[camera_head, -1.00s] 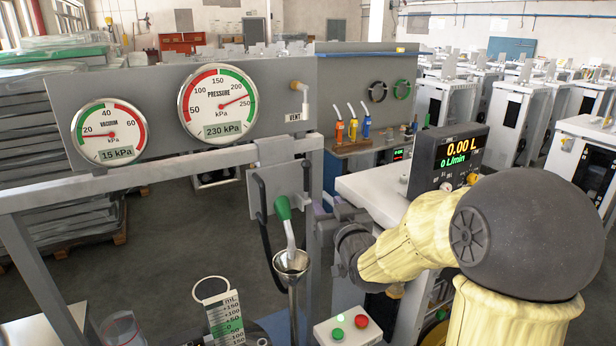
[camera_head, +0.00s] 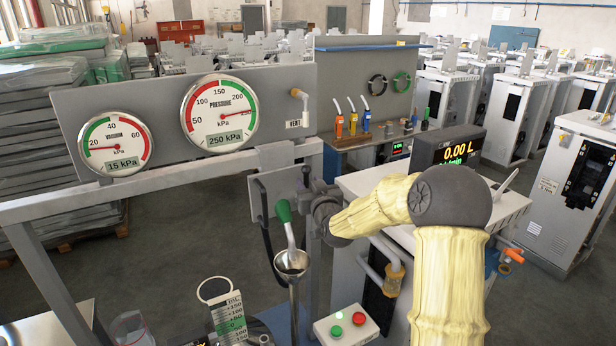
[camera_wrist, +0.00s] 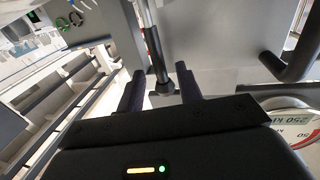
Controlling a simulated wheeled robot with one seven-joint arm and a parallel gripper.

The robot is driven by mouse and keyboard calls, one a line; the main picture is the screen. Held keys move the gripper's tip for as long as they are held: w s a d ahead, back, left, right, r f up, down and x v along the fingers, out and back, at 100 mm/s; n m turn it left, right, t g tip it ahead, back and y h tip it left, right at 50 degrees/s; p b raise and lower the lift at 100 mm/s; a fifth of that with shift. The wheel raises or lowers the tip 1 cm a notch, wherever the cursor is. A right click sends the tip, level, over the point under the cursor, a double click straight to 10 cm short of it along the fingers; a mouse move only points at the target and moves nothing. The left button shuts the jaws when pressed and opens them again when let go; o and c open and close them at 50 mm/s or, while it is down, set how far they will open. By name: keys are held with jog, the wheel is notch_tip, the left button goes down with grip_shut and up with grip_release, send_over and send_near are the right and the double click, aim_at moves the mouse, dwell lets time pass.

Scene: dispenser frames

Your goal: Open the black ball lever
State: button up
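I cannot tell how far the knob lies in depth from the fingertips. In the head view, my gripper (camera_head: 307,183) is by the panel frame below the VENT label, small and partly hidden by my wrist. The black ball cannot be made out clearly there.
The pressure gauge (camera_head: 219,111) reads 250 kPa and the vacuum gauge (camera_head: 115,146) 15 kPa. A button box (camera_head: 346,329) sits below. In the wrist view, a dark bent bar (camera_wrist: 294,62) is at right.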

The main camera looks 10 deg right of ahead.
jog(key=shift+w+a, duration=0.1)
jog(key=shift+w, duration=0.75)
grip_shut()
